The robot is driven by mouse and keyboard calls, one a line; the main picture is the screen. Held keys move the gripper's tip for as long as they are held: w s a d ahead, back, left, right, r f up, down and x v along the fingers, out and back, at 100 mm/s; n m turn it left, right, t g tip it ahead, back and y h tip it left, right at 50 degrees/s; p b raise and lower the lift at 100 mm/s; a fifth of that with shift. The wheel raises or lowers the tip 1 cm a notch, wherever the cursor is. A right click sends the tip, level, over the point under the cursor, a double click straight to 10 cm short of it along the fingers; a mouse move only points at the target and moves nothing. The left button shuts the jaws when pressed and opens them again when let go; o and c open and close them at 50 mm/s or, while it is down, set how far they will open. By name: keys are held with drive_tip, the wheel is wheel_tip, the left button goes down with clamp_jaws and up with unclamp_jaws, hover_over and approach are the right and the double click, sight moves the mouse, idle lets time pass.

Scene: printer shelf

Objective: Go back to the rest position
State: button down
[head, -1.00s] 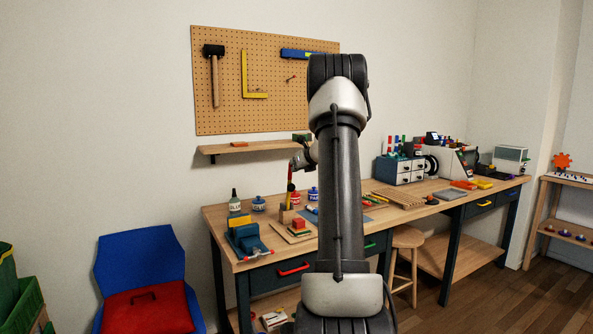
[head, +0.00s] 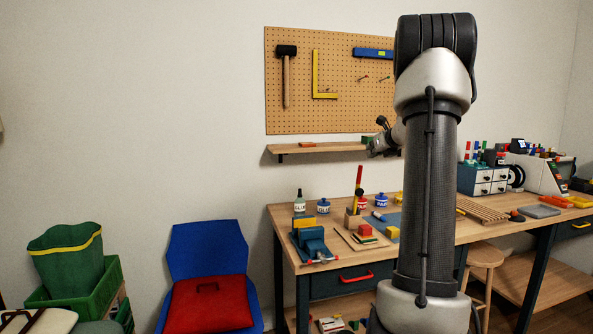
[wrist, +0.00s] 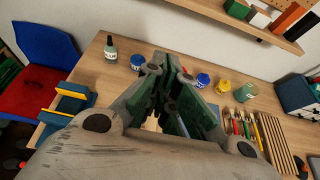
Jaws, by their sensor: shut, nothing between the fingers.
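My gripper (head: 378,147) is in front of the right part of the wall shelf in the head view, above the bench and partly behind my own arm. In the wrist view, my gripper (wrist: 174,66) shows its green-padded fingers converging, shut and empty, with the bench behind them. The wooden workbench (head: 283,212) stands against the wall below my gripper. A wooden holder (head: 352,218) with upright red and yellow sticks stands on it, below and left of my gripper and apart from it. My arm hides part of the bench.
The wall shelf (head: 325,148) is close to my gripper. A glue bottle (head: 299,206), a blue vise (head: 312,242) and paint jars (head: 381,200) stand on the bench. A blue chair (head: 207,247) with a red cushion and a green bin (head: 70,257) are at left. A stool (head: 487,256) stands at right.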

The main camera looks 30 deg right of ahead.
drive_tip(key=s+a+f+n+g+y, duration=0.35)
drive_tip(key=s+a+f+n, duration=0.65)
drive_tip(key=n, duration=0.5)
drive_tip(key=s+a+r+n+g, duration=0.1)
drive_tip(key=s+a+n+g, duration=0.4)
drive_tip(key=s+a+n, duration=1.8)
drive_tip(key=s+a, duration=0.2)
drive_tip(key=shift+s+a+n, duration=0.3)
drive_tip(key=shift+s+a, duration=0.05)
drive_tip(key=shift+a, duration=0.05)
drive_tip(key=shift+h, duration=0.25)
